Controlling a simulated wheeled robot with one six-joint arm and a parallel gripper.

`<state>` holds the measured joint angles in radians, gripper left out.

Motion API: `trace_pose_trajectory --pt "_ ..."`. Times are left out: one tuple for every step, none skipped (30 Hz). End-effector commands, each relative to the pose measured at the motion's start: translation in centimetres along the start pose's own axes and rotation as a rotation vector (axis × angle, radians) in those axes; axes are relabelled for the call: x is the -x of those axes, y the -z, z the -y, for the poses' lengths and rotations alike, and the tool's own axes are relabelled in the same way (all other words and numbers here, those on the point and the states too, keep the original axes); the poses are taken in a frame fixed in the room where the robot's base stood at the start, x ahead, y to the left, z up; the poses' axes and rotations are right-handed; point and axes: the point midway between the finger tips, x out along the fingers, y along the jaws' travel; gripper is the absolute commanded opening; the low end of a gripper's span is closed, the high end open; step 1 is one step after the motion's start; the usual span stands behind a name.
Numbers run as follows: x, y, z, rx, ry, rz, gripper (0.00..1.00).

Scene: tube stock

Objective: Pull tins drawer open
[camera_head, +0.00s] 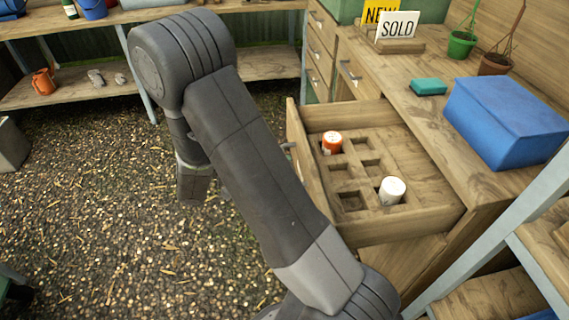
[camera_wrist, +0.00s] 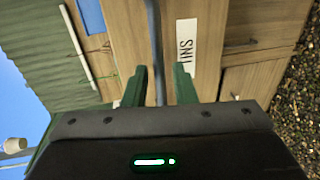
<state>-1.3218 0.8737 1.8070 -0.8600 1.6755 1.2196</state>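A wooden drawer (camera_head: 440,208) stands pulled out from the bench in the head view. Its inside has square wells, with an orange tub with a white lid (camera_head: 332,142) and a white tub (camera_head: 392,190) in two of them. In the wrist view, a white label (camera_wrist: 186,45), partly readable as "TINS", is on a wooden front beside a long grey bar handle (camera_wrist: 155,45). My gripper (camera_wrist: 164,76) has its two green fingers apart, with the bar running between them; contact is unclear.
A blue box (camera_head: 508,120), a teal block (camera_head: 428,86) and plant pots (camera_head: 462,44) stand on the bench top. Closed drawers (camera_head: 320,52) lie beyond the open one. Shelves (camera_head: 60,90) stand at the back left. The gravel floor (camera_head: 100,220) is clear at left.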

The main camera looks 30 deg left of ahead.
Motion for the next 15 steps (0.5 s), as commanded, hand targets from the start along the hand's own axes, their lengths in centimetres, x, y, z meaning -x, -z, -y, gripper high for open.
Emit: trace_pose_trajectory --pt "1.2 0.0 0.0 -0.001 0.002 -0.006 0.25" --pt "1.8 0.1 0.0 -0.001 0.002 -0.006 0.25" --pt "2.8 0.1 0.1 -0.002 0.002 -0.006 0.25" --pt "3.5 0.1 0.1 -0.002 0.002 -0.006 0.25" --pt "4.3 0.0 0.0 -0.001 0.002 -0.005 0.25" --pt "5.2 0.0 0.1 -0.001 0.003 -0.005 0.25" --pt "5.9 0.1 0.0 -0.001 0.002 -0.005 0.25" --pt "6.6 0.0 0.0 -0.001 0.002 -0.005 0.25" --pt "7.4 0.0 0.1 -0.002 0.003 -0.004 0.25" --pt "8.0 0.0 0.1 -0.001 0.002 -0.003 0.25" --pt "8.6 0.0 0.1 -0.001 0.002 -0.004 0.25" --pt "9.3 0.0 0.1 0.0 0.001 -0.003 0.25" --pt "9.7 0.0 0.1 0.0 0.002 -0.002 0.25" --pt "10.1 0.0 0.1 0.0 0.002 -0.002 0.25" --pt "10.6 0.0 0.1 0.0 0.001 -0.001 0.25"
